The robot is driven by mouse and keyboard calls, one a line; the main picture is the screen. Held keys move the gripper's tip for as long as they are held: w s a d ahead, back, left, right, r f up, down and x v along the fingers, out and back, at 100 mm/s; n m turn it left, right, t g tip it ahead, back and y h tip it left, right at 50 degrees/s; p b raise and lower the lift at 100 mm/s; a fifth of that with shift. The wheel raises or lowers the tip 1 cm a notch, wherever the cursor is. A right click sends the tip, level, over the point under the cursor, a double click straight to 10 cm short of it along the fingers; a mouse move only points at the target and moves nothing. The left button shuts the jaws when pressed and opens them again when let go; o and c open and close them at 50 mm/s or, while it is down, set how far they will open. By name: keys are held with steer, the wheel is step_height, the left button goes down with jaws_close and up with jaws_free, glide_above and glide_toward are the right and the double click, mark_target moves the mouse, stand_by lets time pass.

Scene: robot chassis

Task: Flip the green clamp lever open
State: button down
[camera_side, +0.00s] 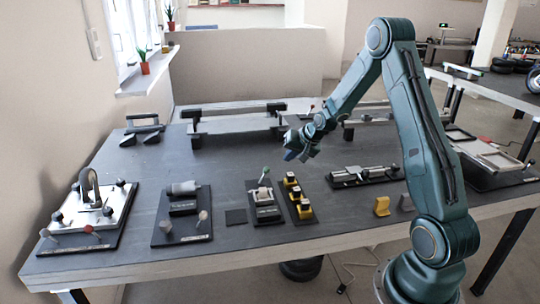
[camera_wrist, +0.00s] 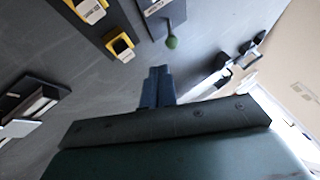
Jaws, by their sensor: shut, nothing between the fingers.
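The green clamp lever (camera_side: 265,170) stands up from a small clamp block (camera_side: 263,196) on a dark base plate on the table. In the wrist view its green knob (camera_wrist: 172,43) shows ahead of my fingertips, slightly right of centre, with part of the pale clamp block (camera_wrist: 157,8) at the top edge. My gripper (camera_side: 296,155) is above the table, behind and right of the lever in the side view. Its blue fingers (camera_wrist: 159,72) are together, empty and apart from the knob. Most of the clamp is cut off in the wrist view.
A plate with several yellow-and-black blocks (camera_side: 299,207) stands right beside the clamp; some also show in the wrist view (camera_wrist: 119,44). A rail fixture (camera_side: 365,175) lies farther right. A cylinder fixture (camera_side: 183,207) is left. Bare table (camera_side: 225,170) lies behind the clamp.

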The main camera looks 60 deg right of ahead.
mark_target(268, 168)
steer(key=shift+x, duration=4.7)
steer(key=shift+w+a+r+g+h, duration=0.3)
steer(key=shift+w, duration=0.05)
steer(key=shift+w+a+r+n+g+h, duration=0.45)
steer(key=shift+w+a+n+g+h, duration=0.05)
steer(key=shift+w+a+g+h, duration=0.1)
steer(key=shift+w+a+r+n+g+h, duration=0.2)
steer(key=shift+w+a+n+g+h, duration=0.05)
steer(key=shift+w+a+g+h, duration=0.35)
steer(key=shift+w+a+r+n+g+h, duration=0.2)
steer(key=shift+w+a+n+g+h, duration=0.05)
steer(key=shift+w+a+g+h, duration=0.3)
steer(key=shift+s+d, duration=0.1)
steer(key=shift+s, duration=0.05)
steer(key=shift+r, duration=0.25)
steer(key=shift+r, duration=0.55)
